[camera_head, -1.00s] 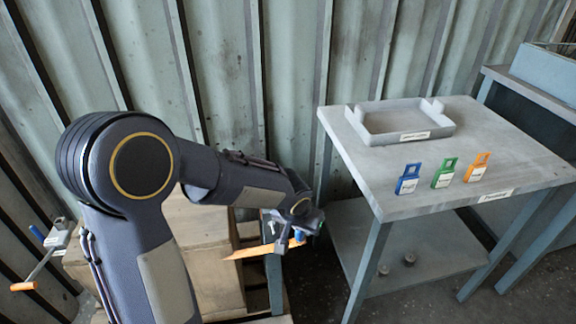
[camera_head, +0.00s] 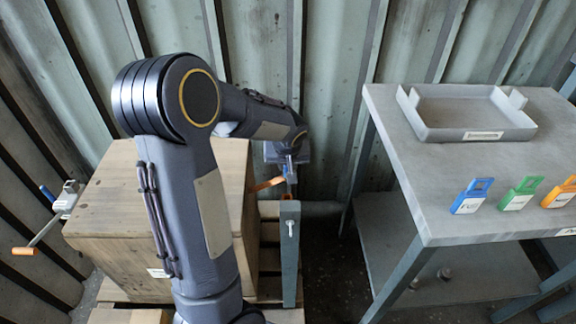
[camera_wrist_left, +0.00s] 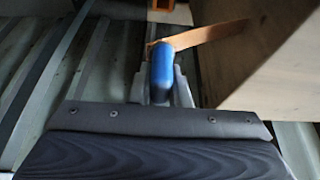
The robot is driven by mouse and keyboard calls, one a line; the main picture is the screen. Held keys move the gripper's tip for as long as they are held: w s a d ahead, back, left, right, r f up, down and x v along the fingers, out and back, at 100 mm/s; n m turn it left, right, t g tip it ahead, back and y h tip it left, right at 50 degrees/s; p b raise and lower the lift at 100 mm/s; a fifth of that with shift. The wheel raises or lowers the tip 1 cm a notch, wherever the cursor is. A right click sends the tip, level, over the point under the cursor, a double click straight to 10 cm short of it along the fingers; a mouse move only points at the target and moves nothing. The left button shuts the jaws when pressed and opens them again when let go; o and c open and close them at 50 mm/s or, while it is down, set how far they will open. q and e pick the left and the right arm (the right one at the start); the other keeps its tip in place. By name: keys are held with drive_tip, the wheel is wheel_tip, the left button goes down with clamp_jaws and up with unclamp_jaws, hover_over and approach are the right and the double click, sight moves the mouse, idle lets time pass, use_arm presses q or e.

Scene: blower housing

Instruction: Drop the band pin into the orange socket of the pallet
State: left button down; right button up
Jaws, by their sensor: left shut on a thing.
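My left gripper (camera_head: 287,165) is shut on the blue grip of the band pin (camera_wrist_left: 162,74), seen in the left wrist view. In the head view it is beside the right side of a wooden crate, and the pin is small and partly hidden there. An orange band (camera_wrist_left: 208,34) runs from near the pin to the crate; it also shows in the head view (camera_head: 268,184). An orange open-framed piece (camera_wrist_left: 167,8), possibly the socket, is cut off at the top of the wrist view. The pin appears apart from it. My right gripper is not in view.
The wooden crate (camera_head: 105,195) stands on a pallet (camera_head: 272,262). A blue-grey post (camera_head: 290,265) stands at its right. A grey table (camera_head: 395,130) holds a tray (camera_head: 465,133) and blue, green and orange tags. A crank tool (camera_head: 62,205) sits at the crate's left.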

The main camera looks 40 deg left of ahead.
use_arm(q)
drive_tip(key=shift+f+b, duration=2.8)
drive_tip(key=shift+f, duration=1.25)
drive_tip(key=shift+f+b, duration=0.7)
drive_tip(key=shift+b, duration=0.05)
drive_tip(key=shift+f, duration=0.15)
drive_tip(key=c, duration=1.3)
unclamp_jaws()
drive_tip(key=shift+d, duration=0.1)
drive_tip(key=p+v, duration=0.2)
drive_tip(key=v, duration=0.4)
drive_tip(key=shift+r, duration=0.3)
drive_tip(key=shift+s+d+r, duration=0.2)
drive_tip(key=shift+s+r, duration=0.1)
drive_tip(key=shift+r, duration=0.3)
drive_tip(key=shift+r, duration=0.1)
